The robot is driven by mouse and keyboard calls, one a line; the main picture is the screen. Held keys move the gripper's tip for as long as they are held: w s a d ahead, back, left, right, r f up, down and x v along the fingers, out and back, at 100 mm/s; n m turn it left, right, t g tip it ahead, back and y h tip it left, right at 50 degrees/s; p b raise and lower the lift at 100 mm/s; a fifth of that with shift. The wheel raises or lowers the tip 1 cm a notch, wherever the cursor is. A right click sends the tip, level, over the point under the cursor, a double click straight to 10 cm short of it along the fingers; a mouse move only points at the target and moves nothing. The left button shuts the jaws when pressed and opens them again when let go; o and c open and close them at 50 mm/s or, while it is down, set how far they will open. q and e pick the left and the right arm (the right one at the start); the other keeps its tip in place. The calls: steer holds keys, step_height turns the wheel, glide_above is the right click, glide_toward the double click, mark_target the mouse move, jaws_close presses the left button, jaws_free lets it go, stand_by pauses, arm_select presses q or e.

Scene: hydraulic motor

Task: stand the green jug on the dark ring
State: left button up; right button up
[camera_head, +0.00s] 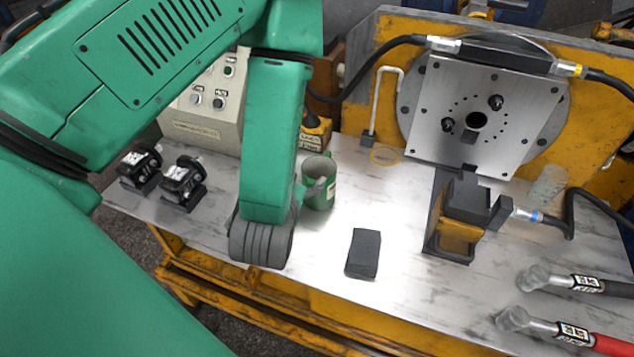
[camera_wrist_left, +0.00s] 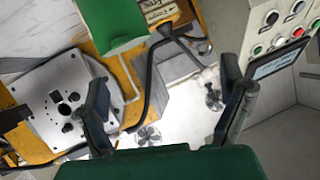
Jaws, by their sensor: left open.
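The green jug (camera_head: 320,190) stands upright on the marbled table, just right of my left arm's forearm, with its pale open mouth upward. A grey shape lies across its left side; I cannot tell what it is. In the left wrist view, which is roughly upside down, a green body that looks like the jug (camera_wrist_left: 110,25) is at the top. My left gripper (camera_wrist_left: 165,85) is open, with nothing between its fingers; in the head view my arm hides most of it. I cannot make out the dark ring. My right gripper is not in view.
A dark block (camera_head: 363,253) lies right of my wrist. A thin amber ring (camera_head: 385,155) lies behind the jug. Two black fittings and a control box (camera_head: 212,105) are left.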

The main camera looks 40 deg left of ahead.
arm_select(q)
steer(key=s+d+t+h, duration=0.1)
steer(key=s+d+h, duration=0.1)
steer(key=d, duration=0.1)
steer(key=b, duration=0.1)
glide_toward(324, 161)
steer(key=shift+w+a+f+h, duration=0.4)
steer(key=shift+a, duration=0.1)
steer(key=x, duration=0.6)
steer(key=shift+w+r+b, duration=0.2)
steer(key=shift+w+b, duration=0.05)
steer(key=shift+b, duration=0.1)
steer(key=c, duration=1.7)
